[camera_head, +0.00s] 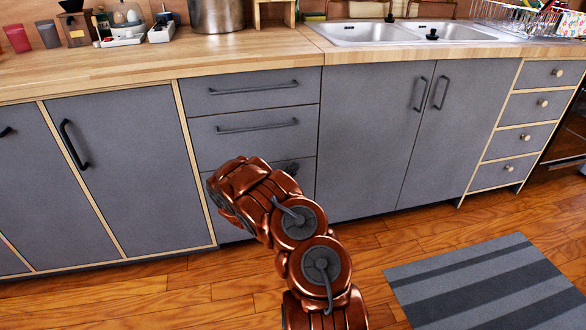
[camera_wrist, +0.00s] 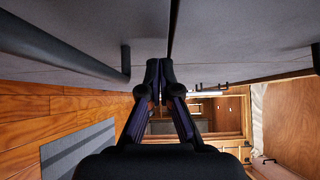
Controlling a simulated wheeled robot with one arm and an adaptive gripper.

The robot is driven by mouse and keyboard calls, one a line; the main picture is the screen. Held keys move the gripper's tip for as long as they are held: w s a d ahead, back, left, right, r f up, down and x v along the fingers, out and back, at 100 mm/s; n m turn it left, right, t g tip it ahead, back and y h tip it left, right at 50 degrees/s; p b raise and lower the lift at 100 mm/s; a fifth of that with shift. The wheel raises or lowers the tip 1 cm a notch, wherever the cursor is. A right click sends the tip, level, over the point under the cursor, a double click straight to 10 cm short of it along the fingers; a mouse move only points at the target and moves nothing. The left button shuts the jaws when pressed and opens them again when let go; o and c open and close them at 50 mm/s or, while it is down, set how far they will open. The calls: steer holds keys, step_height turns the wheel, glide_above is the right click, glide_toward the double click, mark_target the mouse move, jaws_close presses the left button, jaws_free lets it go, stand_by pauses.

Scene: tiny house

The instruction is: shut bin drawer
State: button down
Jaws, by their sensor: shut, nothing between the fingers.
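The grey drawer stack stands left of the sink cupboard, with an upper drawer (camera_head: 255,90) and a middle drawer (camera_head: 258,128) that look flush. The drawer front below (camera_head: 303,178) is mostly hidden behind my arm. No label shows which is the bin drawer, and I cannot tell whether the hidden front is fully in. My gripper (camera_wrist: 160,66) is shut and empty, close to grey fronts at a dark seam (camera_wrist: 173,25) in the wrist view. A thick black handle (camera_wrist: 70,52) lies left of the fingers there. In the head view my arm hides most of the gripper.
A wooden counter (camera_head: 150,62) with a sink (camera_head: 400,33) runs above the cabinets. A striped mat (camera_head: 490,285) lies on the wood floor at right. Cupboard doors flank the drawers, with protruding handles (camera_head: 73,145). Floor in front is mostly clear.

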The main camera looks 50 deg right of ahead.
steer(key=s+p+v, duration=0.2)
steer(key=v, duration=0.9)
steer(key=shift+f, duration=0.2)
steer(key=s+r+m+g+p, duration=0.3)
steer(key=s+r+m, duration=0.2)
steer(key=r, duration=0.4)
steer(key=s+r+m+g+p, duration=0.35)
steer(key=r+m, duration=0.25)
steer(key=r, duration=0.3)
steer(key=s+r+m+g+p, duration=0.3)
steer(key=s+r+m, duration=0.2)
steer(key=r, duration=0.4)
steer(key=s+a+r+m+g+y+p, duration=0.2)
steer(key=s+a+r+m+y+p, duration=0.5)
steer(key=s+r+m, duration=0.35)
steer(key=s+a+r+m+t+y+p, duration=0.2)
steer(key=s+a+r+m+y+p, duration=0.1)
steer(key=a, duration=0.7)
steer(key=s+a+r+m+t+y+p, duration=0.2)
steer(key=s+a+r+m+y+p, duration=0.2)
steer(key=a, duration=0.6)
steer(key=s+a+r+m+t+y+p, duration=0.2)
steer(key=s+a+r+m+y+p, duration=0.1)
steer(key=a, duration=0.8)
step_height(320, 180, up, 3)
steer(key=s+m+p, duration=0.1)
steer(key=m+p, duration=0.1)
steer(key=p, duration=0.1)
steer(key=shift+s+y+p, duration=0.3)
steer(key=shift+p, duration=0.1)
